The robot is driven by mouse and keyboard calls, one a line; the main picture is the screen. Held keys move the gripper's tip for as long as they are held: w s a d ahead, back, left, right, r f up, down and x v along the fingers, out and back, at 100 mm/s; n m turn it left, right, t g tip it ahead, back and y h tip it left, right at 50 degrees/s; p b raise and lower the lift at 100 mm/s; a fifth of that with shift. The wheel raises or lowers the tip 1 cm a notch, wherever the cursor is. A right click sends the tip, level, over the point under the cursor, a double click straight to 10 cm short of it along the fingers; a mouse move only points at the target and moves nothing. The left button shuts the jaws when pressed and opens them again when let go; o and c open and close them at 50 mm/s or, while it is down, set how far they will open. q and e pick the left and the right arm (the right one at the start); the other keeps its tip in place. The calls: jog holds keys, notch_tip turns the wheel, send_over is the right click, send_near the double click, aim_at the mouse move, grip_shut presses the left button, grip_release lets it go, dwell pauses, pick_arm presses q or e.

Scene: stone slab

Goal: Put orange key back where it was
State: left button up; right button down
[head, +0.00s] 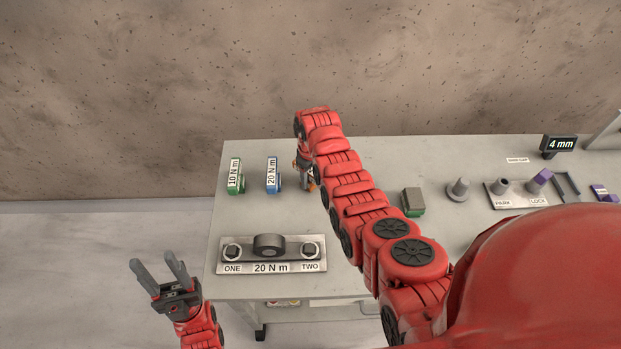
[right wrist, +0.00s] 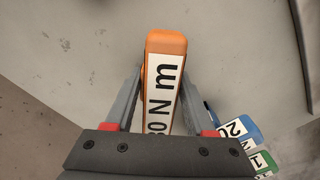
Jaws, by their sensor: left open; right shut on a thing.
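The orange key (right wrist: 166,42) is between the two fingers of my right gripper (right wrist: 160,82), which is shut on it. Its white label reads "N m" with a partly hidden number. In the head view my right gripper (head: 304,172) is at the back of the slab, just right of the blue key, and only a bit of orange shows there. I cannot tell whether the key touches the slab. The blue key (head: 272,176), marked 20 N m, and the green key (head: 235,178), marked 10 N m, stand in a row to the left. My left gripper (head: 152,260) is open and empty, left of the table.
A plate (head: 270,255) marked ONE, 20 N m and TWO lies at the front left of the table (head: 228,215). A grey block with a green base (head: 412,202), a grey cone (head: 458,190) and a PARK/LOCK plate (head: 518,197) stand to the right. A 4 mm display (head: 560,144) stands behind.

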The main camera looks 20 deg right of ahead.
jog(key=c, duration=0.7)
grip_release()
jog(key=shift+f, duration=0.1)
jog(key=o, duration=0.5)
jog(key=shift+c, duration=0.2)
